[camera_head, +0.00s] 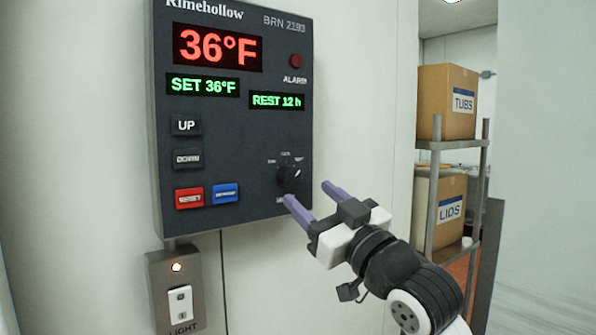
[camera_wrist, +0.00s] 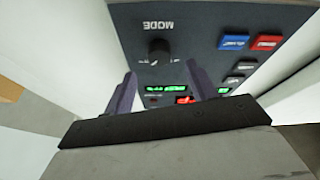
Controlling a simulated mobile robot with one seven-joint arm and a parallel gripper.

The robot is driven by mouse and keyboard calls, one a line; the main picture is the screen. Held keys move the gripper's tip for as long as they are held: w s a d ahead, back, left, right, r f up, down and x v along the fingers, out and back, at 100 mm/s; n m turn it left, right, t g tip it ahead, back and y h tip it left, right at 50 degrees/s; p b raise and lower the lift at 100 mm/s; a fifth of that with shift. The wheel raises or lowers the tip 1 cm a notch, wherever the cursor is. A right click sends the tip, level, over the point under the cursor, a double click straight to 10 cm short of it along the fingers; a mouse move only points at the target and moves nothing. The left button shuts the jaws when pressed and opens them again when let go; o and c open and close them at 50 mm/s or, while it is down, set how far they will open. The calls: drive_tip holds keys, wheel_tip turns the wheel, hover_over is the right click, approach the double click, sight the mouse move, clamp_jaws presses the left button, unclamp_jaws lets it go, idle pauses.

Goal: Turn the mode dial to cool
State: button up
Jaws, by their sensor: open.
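The mode dial (camera_head: 289,179) is a small black knob at the lower right of the dark control panel (camera_head: 228,140). Tiny labels around it are too small to read, and the pointer's setting cannot be told. In the wrist view the dial (camera_wrist: 158,51) appears upside down, by the word MODE, centred between the fingers and beyond their tips. My gripper (camera_head: 308,192) is open and empty, with two purple fingers pointing at the panel beside the dial. In the wrist view my gripper (camera_wrist: 160,72) shows both fingers apart, not touching the dial.
The panel has UP (camera_head: 186,125) and DOWN buttons, a red button (camera_head: 189,197) and a blue button (camera_head: 225,193). A light switch (camera_head: 179,303) sits below. At right, a metal shelf (camera_head: 450,145) holds boxes marked TUBS (camera_head: 447,85) and LIDS (camera_head: 437,185).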

sight(293, 180)
drive_tip(key=p+x, duration=0.1)
drive_tip(key=x, duration=0.4)
drive_tip(key=c, duration=1)
